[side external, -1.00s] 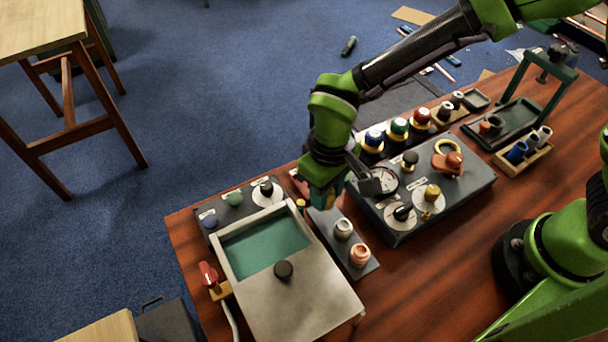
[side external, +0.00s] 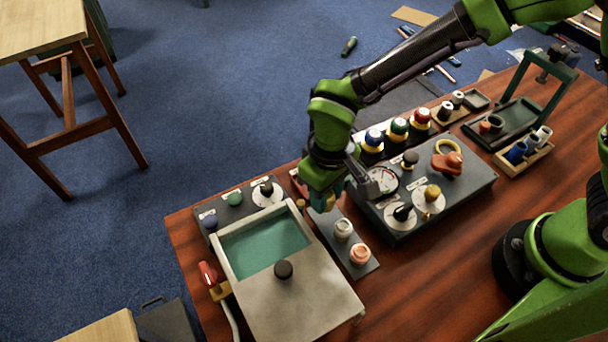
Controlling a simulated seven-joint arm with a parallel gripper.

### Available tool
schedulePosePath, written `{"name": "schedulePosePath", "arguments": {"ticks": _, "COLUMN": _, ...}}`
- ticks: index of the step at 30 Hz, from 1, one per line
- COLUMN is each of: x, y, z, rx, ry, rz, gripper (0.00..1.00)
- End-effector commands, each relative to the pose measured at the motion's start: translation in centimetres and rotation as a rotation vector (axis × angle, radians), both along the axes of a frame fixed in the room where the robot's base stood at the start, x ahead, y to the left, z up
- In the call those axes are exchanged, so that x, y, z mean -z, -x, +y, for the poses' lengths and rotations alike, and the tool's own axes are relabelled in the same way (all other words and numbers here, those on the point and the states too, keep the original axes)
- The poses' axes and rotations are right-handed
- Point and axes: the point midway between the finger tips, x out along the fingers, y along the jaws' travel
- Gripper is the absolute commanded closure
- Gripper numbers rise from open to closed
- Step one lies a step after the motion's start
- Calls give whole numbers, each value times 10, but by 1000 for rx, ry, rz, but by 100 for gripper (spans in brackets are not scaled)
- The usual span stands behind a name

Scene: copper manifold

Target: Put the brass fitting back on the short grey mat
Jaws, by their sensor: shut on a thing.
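The short grey mat (side external: 323,224) lies on the wooden table between the pale box and the grey control panel. A silver fitting (side external: 343,229) and a copper fitting (side external: 360,254) stand upright on its near part. My gripper (side external: 322,196) points down over the mat's far end, shut on the brass fitting (side external: 329,203). Only a small brass-coloured part shows by the fingertips; the fingers hide the rest. I cannot tell whether the fitting touches the mat.
The grey control panel (side external: 450,203) with knobs and a gauge stands on the right. Several coloured buttons (side external: 398,128) line its far side. Bare table lies at the lower right.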

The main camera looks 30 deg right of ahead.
Motion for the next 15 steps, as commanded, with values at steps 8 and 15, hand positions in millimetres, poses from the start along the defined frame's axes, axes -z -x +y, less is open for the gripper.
{"name": "schedulePosePath", "arguments": {"ticks": 8, "x": 6, "y": 0, "z": 0, "rx": 0, "ry": 0, "rz": 1, "gripper": 100}}
{"name": "schedulePosePath", "arguments": {"ticks": 15, "x": 11, "y": 0, "z": 0, "rx": 0, "ry": 0, "rz": 1, "gripper": 100}}
